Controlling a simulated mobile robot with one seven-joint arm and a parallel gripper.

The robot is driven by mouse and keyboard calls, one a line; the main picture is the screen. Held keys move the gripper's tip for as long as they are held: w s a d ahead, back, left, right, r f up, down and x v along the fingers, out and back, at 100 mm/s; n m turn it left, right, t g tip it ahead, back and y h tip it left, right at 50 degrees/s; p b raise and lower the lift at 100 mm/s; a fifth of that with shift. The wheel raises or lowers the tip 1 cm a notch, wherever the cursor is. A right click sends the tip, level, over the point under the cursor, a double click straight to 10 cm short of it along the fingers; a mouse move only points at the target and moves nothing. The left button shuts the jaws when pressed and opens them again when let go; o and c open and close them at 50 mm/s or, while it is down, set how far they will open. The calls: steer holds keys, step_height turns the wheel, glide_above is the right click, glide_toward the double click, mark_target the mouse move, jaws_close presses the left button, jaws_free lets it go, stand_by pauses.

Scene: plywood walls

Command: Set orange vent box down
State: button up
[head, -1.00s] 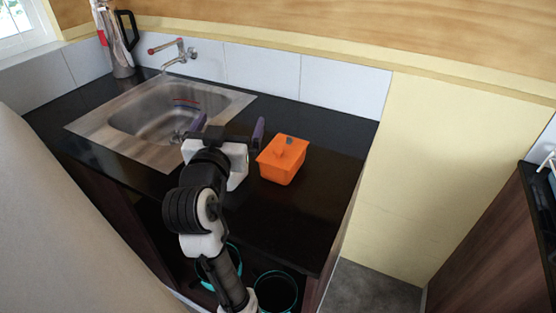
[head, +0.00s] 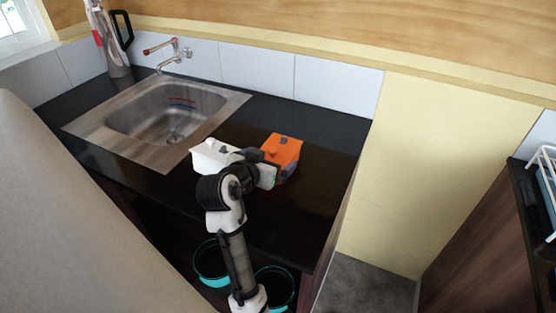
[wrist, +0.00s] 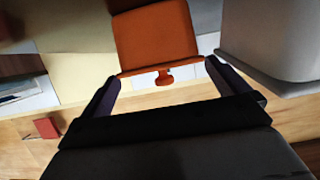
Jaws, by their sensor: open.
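The orange vent box (head: 283,149), with a small knob on top, sits on the black counter to the right of the sink. My gripper (head: 273,175) is at its near side in the head view, and my wrist covers the box's lower front. In the wrist view the orange box (wrist: 155,35) is ahead, centred between my gripper's (wrist: 162,77) two spread fingers. Its knob (wrist: 165,76) shows between the fingertips. The fingers are open; whether they touch the box cannot be told.
The sink (head: 165,110) is farther left. Black counter (head: 325,190) is clear to the right. Teal-rimmed bins (head: 210,262) stand below.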

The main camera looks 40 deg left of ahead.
mark_target(272, 158)
steer(key=p+x, duration=0.2)
steer(key=x, duration=0.2)
steer(key=shift+w+a+f, duration=0.1)
steer(key=shift+w+f, duration=0.1)
steer(key=shift+f, duration=0.05)
steer(key=shift+w+f, duration=0.2)
steer(key=shift+f, duration=0.05)
steer(key=c, duration=1.1)
steer(key=shift+c, duration=0.2)
